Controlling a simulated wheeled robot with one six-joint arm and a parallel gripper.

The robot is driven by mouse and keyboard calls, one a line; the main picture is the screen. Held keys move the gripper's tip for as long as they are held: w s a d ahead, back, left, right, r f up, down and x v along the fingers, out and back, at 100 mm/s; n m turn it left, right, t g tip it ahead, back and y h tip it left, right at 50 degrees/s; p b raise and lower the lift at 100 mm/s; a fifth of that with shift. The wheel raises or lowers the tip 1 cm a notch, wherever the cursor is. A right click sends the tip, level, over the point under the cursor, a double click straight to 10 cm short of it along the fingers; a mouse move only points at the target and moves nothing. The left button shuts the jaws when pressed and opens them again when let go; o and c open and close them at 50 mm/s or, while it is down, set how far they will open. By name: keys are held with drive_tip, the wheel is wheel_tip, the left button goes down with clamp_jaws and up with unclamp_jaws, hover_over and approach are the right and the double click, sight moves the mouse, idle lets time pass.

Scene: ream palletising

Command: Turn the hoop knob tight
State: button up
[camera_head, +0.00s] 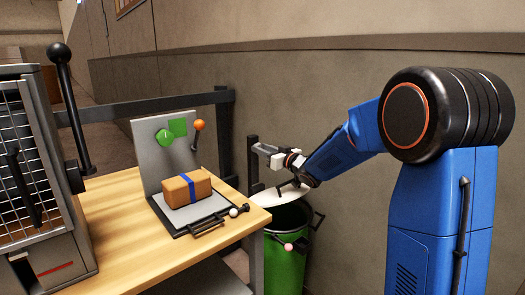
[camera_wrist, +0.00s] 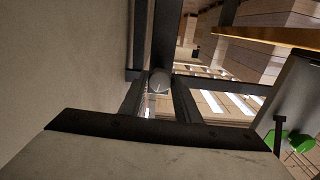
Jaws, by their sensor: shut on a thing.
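In the wrist view a round grey knob (camera_wrist: 158,82) with a thin mark on its face sits between the two dark fingers of my gripper (camera_wrist: 159,95). The fingers are shut on it from either side. In the head view my gripper (camera_head: 262,149) reaches left to the top of a short black post (camera_head: 253,165) behind the green bin (camera_head: 285,250). The knob is hidden by the gripper there. A white sheet or lid (camera_head: 270,198) lies over the bin's mouth, below my gripper. I cannot tell how tight the knob is.
A wooden table (camera_head: 130,230) stands left, with a brown parcel with a blue band (camera_head: 186,187) on a grey stand (camera_head: 147,152). A caged machine (camera_head: 35,190) with a black lever is at far left. A black rail (camera_head: 110,110) and a wall (camera_head: 340,80) are close behind.

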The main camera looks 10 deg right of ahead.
drive_tip(key=shift+m, duration=7.8)
drive_tip(key=shift+f, duration=0.1)
drive_tip(key=o, duration=1)
drive_tip(key=shift+d, duration=0.1)
drive_tip(key=shift+o, duration=0.2)
drive_tip(key=v, duration=1.7)
drive_tip(key=shift+s, duration=0.2)
